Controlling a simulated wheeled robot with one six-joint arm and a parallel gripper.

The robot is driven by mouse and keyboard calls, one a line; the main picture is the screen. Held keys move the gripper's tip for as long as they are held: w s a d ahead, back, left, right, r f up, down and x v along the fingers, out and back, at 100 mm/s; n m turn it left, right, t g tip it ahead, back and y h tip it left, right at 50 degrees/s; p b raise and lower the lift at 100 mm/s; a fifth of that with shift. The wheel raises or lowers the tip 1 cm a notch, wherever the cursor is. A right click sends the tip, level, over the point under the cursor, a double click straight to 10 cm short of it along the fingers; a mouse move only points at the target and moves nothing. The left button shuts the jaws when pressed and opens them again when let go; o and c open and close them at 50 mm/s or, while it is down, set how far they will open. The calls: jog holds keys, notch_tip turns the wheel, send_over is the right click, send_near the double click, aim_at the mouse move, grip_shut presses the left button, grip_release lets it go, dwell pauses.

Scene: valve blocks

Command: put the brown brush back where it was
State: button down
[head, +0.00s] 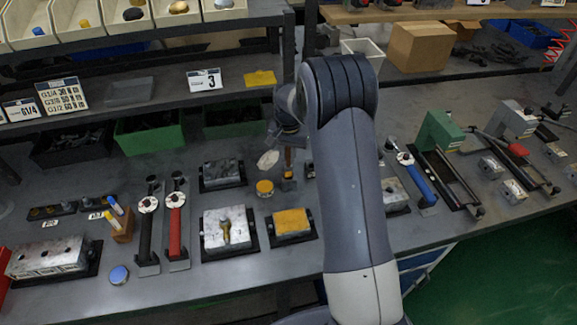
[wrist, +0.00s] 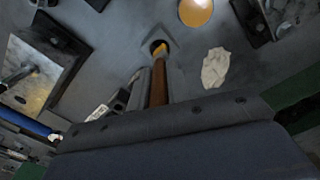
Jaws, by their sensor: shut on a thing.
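My gripper (wrist: 157,76) is shut on the brown brush (wrist: 158,88), whose shaft runs between the two fingers in the wrist view. The brush's yellowish end lies over the dark round opening of a small grey holder (wrist: 172,44). I cannot tell whether that end is inside the opening or just above it. In the head view, the brush (head: 288,156) stands roughly upright under my gripper (head: 287,146), with the small holder (head: 288,185) below it. My arm hides part of the bench to the right.
A yellow round tin (head: 265,188) and a crumpled white rag (head: 267,160) lie close by on the left. Metal blocks (head: 222,173) on dark plates and a yellow-topped block (head: 291,222) surround the spot. A shelf (head: 150,75) runs behind.

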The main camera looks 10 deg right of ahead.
aim_at(289, 166)
jog(key=shift+f+p, duration=0.45)
jog(key=shift+f, duration=1.85)
jog(key=shift+f, duration=0.2)
jog(key=c, duration=1.4)
grip_release()
jog(key=shift+r, duration=0.1)
jog(key=shift+o, duration=0.2)
jog(key=shift+r, duration=0.1)
notch_tip(289, 166, up, 12)
jog(key=shift+r+b, duration=0.1)
jog(key=shift+b, duration=0.95)
